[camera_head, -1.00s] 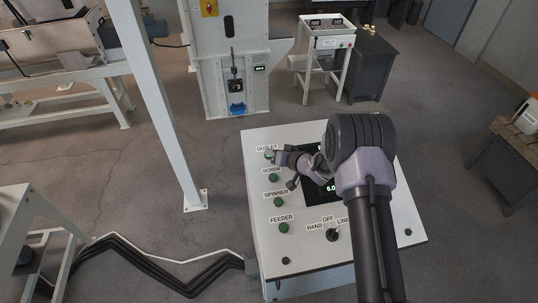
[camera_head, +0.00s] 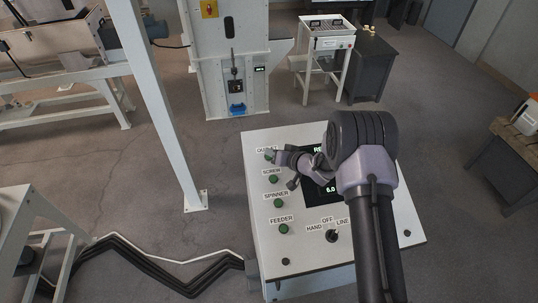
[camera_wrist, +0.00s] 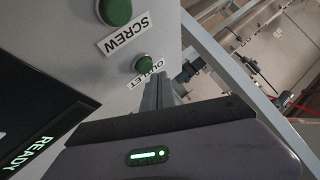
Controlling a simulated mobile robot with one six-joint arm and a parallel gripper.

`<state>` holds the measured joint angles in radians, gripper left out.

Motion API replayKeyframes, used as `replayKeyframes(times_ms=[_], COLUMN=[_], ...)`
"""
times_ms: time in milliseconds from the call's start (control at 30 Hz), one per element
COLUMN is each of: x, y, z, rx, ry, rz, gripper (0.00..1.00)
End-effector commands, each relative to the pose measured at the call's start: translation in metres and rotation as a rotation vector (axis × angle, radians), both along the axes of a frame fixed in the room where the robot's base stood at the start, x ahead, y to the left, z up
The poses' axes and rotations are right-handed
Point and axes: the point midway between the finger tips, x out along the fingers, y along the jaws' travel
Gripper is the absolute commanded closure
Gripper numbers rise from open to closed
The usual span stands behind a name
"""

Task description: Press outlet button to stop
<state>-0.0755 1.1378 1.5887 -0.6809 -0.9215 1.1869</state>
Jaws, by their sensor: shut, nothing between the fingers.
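The green outlet button (camera_wrist: 144,63) sits beside its OUTLET label on the control panel (camera_head: 376,252). In the head view the outlet button (camera_head: 268,158) is partly hidden by my gripper (camera_head: 273,154), at the panel's upper left. In the wrist view my gripper's fingers (camera_wrist: 155,86) are shut with nothing between them. Their tips are close to the outlet button's lower edge; I cannot tell whether they touch it. The display (camera_head: 319,190) is partly hidden by my arm, and READY is readable in the wrist view.
The green screw (camera_head: 273,179), spinner (camera_head: 278,202) and feeder (camera_head: 284,229) buttons run down the panel's left side. A selector knob (camera_head: 332,236) sits at the lower middle. A white post (camera_head: 160,110) stands to the left. Cables (camera_head: 150,265) lie on the floor.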

Motion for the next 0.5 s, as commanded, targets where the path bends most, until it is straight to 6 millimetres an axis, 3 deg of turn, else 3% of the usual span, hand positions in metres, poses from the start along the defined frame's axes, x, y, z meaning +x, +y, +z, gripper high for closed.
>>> replayKeyframes(times_ms=[167,500], x=[0.0,-0.009], y=[0.0,-0.003], z=[0.001,0.033], rx=[0.0,0.0], ry=[0.0,0.0], rz=[0.0,0.0], gripper=[1.0,1.0])
